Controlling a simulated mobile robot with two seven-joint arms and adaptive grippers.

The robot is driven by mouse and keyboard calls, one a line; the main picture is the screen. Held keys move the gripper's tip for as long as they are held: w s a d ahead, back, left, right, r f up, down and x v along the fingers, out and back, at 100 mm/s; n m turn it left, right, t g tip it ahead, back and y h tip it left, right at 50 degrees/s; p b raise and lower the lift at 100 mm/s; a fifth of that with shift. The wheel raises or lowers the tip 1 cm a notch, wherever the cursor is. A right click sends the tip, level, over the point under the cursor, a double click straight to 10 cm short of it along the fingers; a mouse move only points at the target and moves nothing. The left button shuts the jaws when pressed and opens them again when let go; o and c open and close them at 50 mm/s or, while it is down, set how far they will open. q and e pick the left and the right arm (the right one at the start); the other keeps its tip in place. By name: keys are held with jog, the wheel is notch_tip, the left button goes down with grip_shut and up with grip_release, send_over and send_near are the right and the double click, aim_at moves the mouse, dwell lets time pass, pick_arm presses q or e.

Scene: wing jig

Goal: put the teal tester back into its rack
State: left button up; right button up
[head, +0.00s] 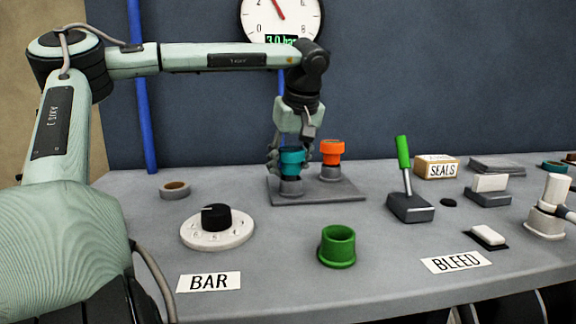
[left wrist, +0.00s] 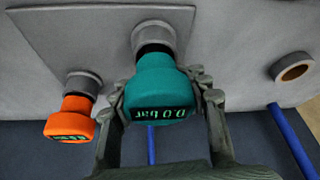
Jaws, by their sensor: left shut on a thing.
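The teal tester (head: 291,162) stands upright over the left socket (head: 291,187) of the grey rack (head: 320,197). In the left wrist view the teal tester (left wrist: 163,90) shows a green display, and its dark neck is at the mouth of the grey socket (left wrist: 155,33). I cannot tell how deep the neck sits. My left gripper (head: 288,155) reaches down from above and is shut on the teal tester, with a finger on each side in the left wrist view (left wrist: 163,100). My right gripper is not in view.
An orange tester (head: 332,151) stands in the rack's other socket, close beside my left gripper. A pressure gauge (head: 281,18) hangs behind.

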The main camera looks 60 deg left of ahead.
pick_arm(q)
jog(key=shift+f, duration=0.2)
jog(key=o, duration=1.4)
jog(key=v, duration=1.2)
